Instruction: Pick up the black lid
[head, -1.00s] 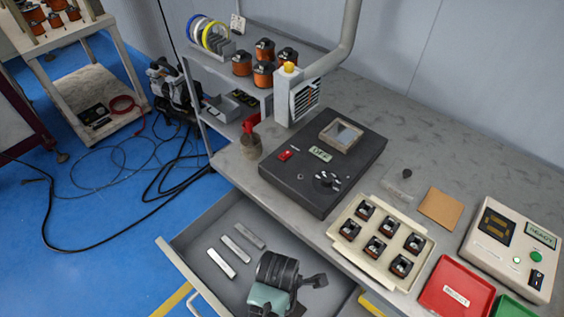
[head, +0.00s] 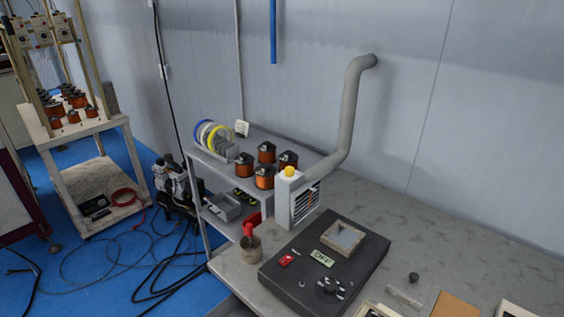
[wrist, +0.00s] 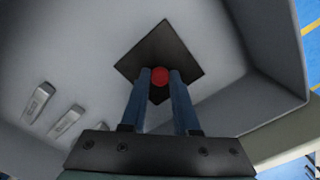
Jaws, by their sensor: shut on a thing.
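The black lid (wrist: 170,48) is a flat dark square with a round red knob in its middle. It shows in the wrist view, turned like a diamond, against the pale grey inside of a drawer (wrist: 75,50). My gripper (wrist: 160,80) has its two blue fingers shut on the red knob. The fingers hide part of the lid's near side. I cannot tell whether the lid touches the drawer floor. Neither the lid nor my gripper shows in the head view.
Several metal bars (wrist: 68,123) lie in the drawer at left, and the drawer wall (wrist: 285,50) rises at right. In the head view, a black heater box (head: 325,262) stands on the bench, with a grey duct (head: 350,120) and a shelf of coils (head: 265,152) behind.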

